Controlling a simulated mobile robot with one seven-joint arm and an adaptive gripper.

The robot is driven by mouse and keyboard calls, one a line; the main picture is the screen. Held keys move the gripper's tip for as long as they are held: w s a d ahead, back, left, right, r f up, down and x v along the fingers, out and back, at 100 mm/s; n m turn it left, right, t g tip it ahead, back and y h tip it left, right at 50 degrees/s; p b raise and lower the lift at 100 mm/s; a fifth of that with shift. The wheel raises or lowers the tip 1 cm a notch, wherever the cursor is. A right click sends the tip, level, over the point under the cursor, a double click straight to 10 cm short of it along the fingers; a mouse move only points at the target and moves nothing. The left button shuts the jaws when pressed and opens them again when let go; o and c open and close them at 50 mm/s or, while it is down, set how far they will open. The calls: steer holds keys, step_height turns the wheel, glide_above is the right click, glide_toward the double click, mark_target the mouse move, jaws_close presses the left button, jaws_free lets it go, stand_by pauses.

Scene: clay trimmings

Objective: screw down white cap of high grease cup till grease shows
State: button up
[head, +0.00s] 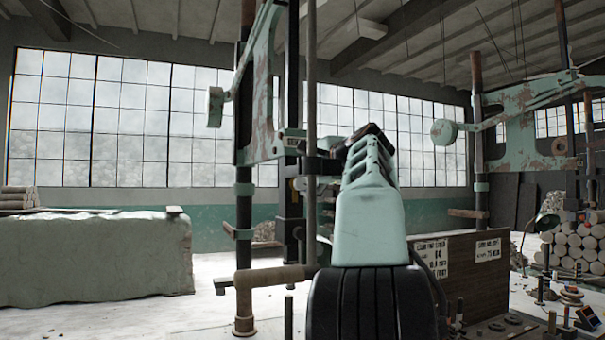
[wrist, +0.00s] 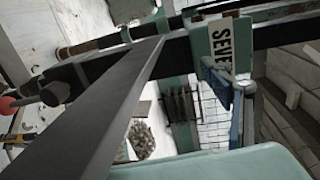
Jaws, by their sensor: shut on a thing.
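My mint-green arm rises in the middle of the head view and leans toward a tall dark upright of the left press frame (head: 244,215). The fingers of my gripper cannot be made out in either view; the arm and the dark parts beside the upright hide that area. I cannot pick out the high grease cup, its white cap or any grease in either view. The wrist view looks steeply along the machine, with a grey bar (wrist: 95,115) crossing close in front and a green block lettered "SEVE" (wrist: 222,48) beyond it.
A grey rod (head: 312,90) stands close left of my arm. A brown pipe (head: 272,276) crosses low. A covered block (head: 95,262) is at left. A brown panel with signs (head: 470,275) and a second frame (head: 515,120) are at right. A red knob (wrist: 7,103) shows in the wrist view.

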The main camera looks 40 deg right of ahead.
steer(key=r, duration=0.1)
steer(key=s+r, duration=0.2)
steer(key=shift+s+a, duration=0.25)
steer(key=shift+c, duration=0.7)
steer(key=s, duration=0.2)
steer(key=s+a+b, duration=0.1)
steer(key=shift+s+a+r+t, duration=0.1)
steer(key=shift+r+t, duration=0.2)
steer(key=shift+t, duration=0.1)
steer(key=shift+c, duration=0.7)
steer(key=b+v, duration=0.2)
steer(key=v, duration=0.4)
steer(key=shift+f, duration=0.55)
steer(key=shift+a+f, duration=0.1)
